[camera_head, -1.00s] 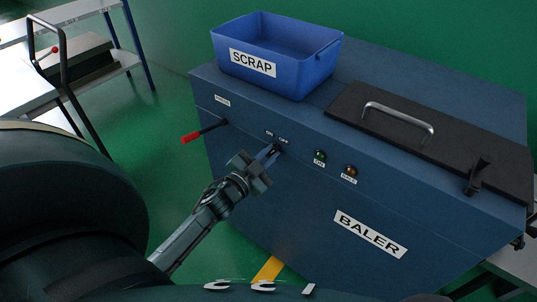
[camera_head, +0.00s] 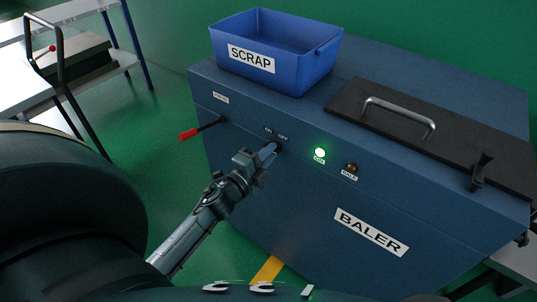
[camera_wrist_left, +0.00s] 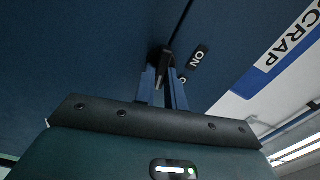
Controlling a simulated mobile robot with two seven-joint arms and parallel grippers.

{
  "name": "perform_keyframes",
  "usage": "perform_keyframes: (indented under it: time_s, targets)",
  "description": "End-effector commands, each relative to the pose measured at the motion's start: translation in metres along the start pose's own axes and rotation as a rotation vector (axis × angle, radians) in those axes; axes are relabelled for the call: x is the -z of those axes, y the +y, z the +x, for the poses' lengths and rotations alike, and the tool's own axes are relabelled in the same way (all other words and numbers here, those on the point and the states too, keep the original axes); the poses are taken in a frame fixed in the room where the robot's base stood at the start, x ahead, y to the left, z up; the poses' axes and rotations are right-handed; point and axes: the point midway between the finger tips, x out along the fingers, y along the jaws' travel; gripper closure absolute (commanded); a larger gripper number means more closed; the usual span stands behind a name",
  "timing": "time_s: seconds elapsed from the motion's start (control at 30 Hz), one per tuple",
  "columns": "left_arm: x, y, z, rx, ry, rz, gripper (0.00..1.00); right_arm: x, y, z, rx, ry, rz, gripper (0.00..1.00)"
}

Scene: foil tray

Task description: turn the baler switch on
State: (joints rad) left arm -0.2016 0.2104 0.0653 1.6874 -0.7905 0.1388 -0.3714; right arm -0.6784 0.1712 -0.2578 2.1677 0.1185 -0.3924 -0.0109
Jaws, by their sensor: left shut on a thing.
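The baler (camera_head: 300,205) is a large dark blue box. Its black switch (camera_wrist_left: 166,60) sits on the front face beside the ON label (camera_wrist_left: 198,57); the left wrist view shows it between my fingertips. In the head view, the ON and OFF labels (camera_head: 275,134) show just above the switch, which my fingers mostly hide. My left gripper (camera_head: 269,151) is shut on the switch at the panel. The green lamp (camera_head: 319,153) to the right of the switch is lit brightly. My right gripper is not in view.
A lever with a red handle (camera_head: 188,134) sticks out left of the switch. An amber BALE lamp (camera_head: 351,168) is unlit on the right. A blue SCRAP bin (camera_head: 300,75) and a black lid with a metal handle (camera_head: 398,112) are on top. A cart (camera_head: 85,70) stands far left.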

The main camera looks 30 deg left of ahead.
Motion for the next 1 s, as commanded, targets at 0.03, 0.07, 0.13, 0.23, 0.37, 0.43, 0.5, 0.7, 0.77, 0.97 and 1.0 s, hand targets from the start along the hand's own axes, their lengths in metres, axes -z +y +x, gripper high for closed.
perform_keyframes:
  time_s: [0.03,0.07,0.13,0.23,0.37,0.43,0.5,0.7,0.77,0.97,1.0]
  targets:
    - [0.0002,0.0013,-0.0001,0.0,0.001,0.033,1.0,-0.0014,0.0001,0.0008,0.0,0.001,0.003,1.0]
    - [0.0002,0.0014,-0.0001,0.0,0.001,0.05,1.0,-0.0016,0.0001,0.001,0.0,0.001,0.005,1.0]
    - [0.0001,0.0017,-0.0001,0.0,0.001,0.091,1.0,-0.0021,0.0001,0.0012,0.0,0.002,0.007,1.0]
    - [0.0,0.0019,-0.0001,-0.001,0.001,0.135,1.0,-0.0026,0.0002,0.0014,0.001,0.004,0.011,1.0]
    - [-0.0001,0.002,-0.0001,-0.001,0.0,0.177,1.0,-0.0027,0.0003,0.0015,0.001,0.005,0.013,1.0]
    - [-0.0002,0.002,-0.0001,-0.001,0.0,0.192,1.0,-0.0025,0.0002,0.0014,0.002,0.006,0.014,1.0]
    - [-0.0001,0.002,-0.0001,-0.001,0.0,0.202,1.0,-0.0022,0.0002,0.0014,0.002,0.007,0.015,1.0]
    - [-0.0002,0.0018,-0.0002,-0.001,0.0,0.213,1.0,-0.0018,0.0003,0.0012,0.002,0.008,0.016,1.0]
    - [-0.0002,0.0018,-0.0002,-0.001,0.0,0.213,1.0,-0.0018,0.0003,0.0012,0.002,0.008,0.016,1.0]
    - [-0.0002,0.0018,-0.0001,-0.001,0.0,0.213,0.87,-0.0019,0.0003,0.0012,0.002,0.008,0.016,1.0]
    - [-0.0002,0.0018,-0.0002,-0.001,0.0,0.213,0.84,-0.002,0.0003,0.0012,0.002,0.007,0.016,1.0]
